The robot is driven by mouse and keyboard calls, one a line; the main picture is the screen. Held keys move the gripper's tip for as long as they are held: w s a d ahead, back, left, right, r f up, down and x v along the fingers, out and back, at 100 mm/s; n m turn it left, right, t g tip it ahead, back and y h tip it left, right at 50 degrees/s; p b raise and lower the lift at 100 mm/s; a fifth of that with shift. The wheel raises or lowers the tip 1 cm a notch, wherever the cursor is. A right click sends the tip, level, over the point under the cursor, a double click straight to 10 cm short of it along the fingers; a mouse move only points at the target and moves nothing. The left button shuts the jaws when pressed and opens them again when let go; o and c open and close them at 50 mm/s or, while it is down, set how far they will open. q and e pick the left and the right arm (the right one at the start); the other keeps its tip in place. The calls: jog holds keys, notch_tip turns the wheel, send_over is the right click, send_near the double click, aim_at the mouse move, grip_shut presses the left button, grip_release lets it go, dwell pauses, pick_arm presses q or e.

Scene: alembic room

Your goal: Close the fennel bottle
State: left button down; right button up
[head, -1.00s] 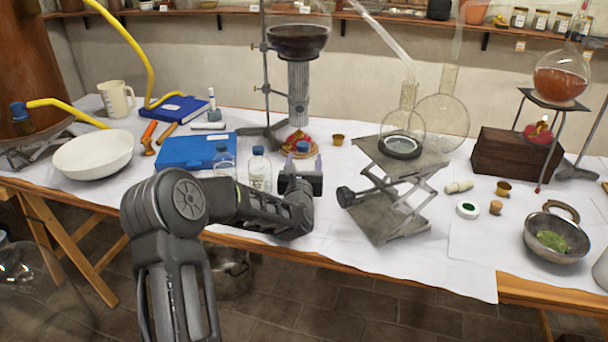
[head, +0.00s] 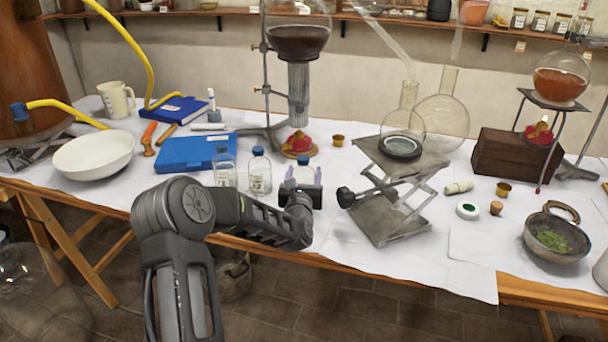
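My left gripper (head: 304,174) is at the front of the table, right of two clear glass bottles. It appears shut on a small blue cap (head: 303,160), which shows between its pale fingertips. A clear, glassy shape shows below the cap between the fingers; the gripper hides most of it, and I cannot tell whether the cap touches it. The left bottle (head: 224,172) and the right bottle (head: 259,174) stand upright with blue caps on. Their labels are too small to read, so I cannot tell which is fennel. My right gripper is not in view.
A red object on a round stand (head: 299,146) is behind my gripper. A metal lab jack (head: 385,205) stands close to its right. White cloth is clear between gripper and jack. The table's front edge is near.

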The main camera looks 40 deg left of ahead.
pick_arm(q)
jog(key=shift+c, duration=2)
grip_release()
jog(key=shift+r+p, duration=0.15)
jog(key=shift+p, duration=0.2)
jog(key=shift+s+d, duration=0.15)
jog(key=shift+s, duration=0.05)
jog(key=b+v, duration=0.1)
jog(key=v, duration=1)
jog(key=shift+s+d, duration=0.2)
jog(key=shift+s, duration=0.05)
